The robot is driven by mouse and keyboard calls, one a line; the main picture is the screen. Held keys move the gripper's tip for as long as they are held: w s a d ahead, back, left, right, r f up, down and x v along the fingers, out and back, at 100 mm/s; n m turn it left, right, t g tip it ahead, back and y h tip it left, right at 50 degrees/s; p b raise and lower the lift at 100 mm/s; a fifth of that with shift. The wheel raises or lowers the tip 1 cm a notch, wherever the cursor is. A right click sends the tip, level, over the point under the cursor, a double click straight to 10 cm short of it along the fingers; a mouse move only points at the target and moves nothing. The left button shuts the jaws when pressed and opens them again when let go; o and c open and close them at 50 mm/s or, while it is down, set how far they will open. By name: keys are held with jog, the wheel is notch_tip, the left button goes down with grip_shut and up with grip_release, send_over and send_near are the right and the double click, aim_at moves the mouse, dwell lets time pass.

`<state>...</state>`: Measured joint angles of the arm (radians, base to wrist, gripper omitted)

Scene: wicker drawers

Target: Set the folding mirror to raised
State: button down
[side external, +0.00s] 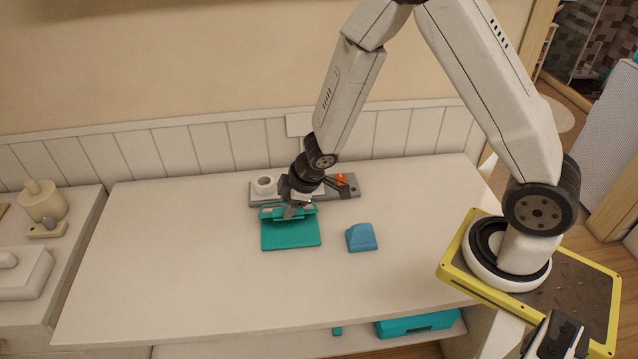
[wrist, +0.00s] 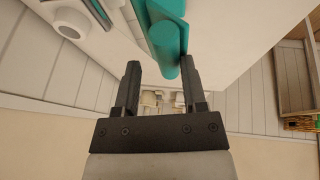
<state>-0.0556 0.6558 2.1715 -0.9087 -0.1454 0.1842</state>
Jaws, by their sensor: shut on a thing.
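The teal folding mirror (side external: 290,235) is on the white table, left of the blue block. Its broad panel faces the front, and a narrower teal bar runs along its back edge. The panel's exact tilt is hard to tell. My gripper (side external: 291,211) points down at the back edge and is shut on the mirror, hiding part of it. In the wrist view, a teal rounded part of the mirror (wrist: 165,45) shows by the fingertips of my gripper (wrist: 160,72), close to the right finger. The fingers stand apart around it.
A blue sloped block (side external: 361,238) stands to the right of the mirror. A grey strip (side external: 345,189) with a white ring (side external: 264,185) and an orange part (side external: 341,179) lies behind. The table (side external: 170,270) is clear at the left and front.

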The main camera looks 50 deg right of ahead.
jog(key=shift+w+d+r, duration=0.15)
jog(key=shift+w+d, duration=0.3)
jog(key=shift+w, duration=0.2)
jog(key=shift+c, duration=2.2)
grip_release()
jog(key=shift+w, duration=0.1)
jog(key=shift+s, duration=0.2)
jog(key=shift+s+v, duration=0.1)
jog(key=shift+v, duration=1.8)
jog(key=shift+s+v, duration=0.15)
jog(key=shift+v, duration=1.7)
jog(key=shift+a, duration=0.1)
